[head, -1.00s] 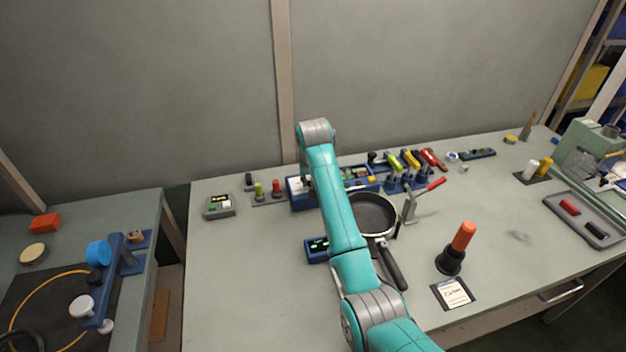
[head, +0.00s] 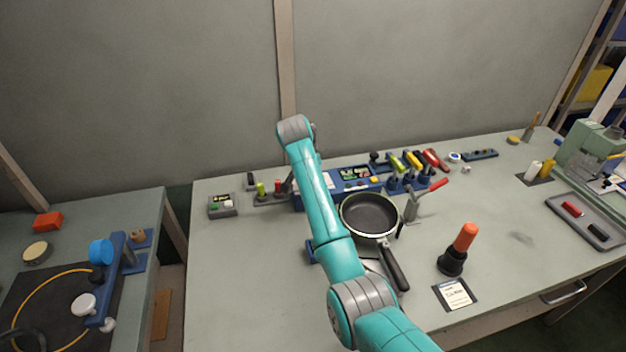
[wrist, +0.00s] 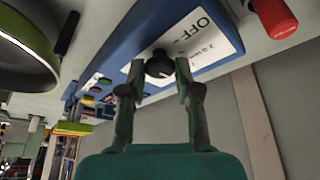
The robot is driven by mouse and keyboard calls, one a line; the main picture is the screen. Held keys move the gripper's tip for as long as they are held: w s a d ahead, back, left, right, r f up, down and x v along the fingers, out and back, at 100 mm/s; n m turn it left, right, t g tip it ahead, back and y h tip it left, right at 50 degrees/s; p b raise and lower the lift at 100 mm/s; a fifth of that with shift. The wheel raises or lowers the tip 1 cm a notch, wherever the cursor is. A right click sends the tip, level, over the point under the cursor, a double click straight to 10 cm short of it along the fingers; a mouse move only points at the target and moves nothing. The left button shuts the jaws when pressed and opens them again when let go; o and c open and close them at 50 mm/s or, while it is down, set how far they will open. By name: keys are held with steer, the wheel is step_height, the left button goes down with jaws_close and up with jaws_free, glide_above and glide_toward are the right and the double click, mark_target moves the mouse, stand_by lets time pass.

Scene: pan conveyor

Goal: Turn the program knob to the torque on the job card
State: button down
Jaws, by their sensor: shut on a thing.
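The program knob (wrist: 159,68) is black and round, on the white label plate of the blue control box (wrist: 124,45) in the wrist view. "OFF" and smaller marks are printed around it. My gripper (wrist: 165,66) has a finger on each side of the knob and is shut on it. The knob's exact setting cannot be read. In the head view the blue control box (head: 372,186) stands at the back of the bench, its left part and the knob hidden by my arm. The job card (head: 454,294) lies at the front in a dark holder, its print too small to read.
A black pan (head: 368,214) sits just right of my arm. A lever clamp (head: 412,206) and an orange-handled tool (head: 463,245) stand further right. A red post (wrist: 274,17) is near the box's end. The bench's left front is clear.

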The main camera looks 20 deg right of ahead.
steer(key=shift+f, duration=0.1)
steer(key=c, duration=0.8)
jaws_free()
steer(key=v, duration=1.2)
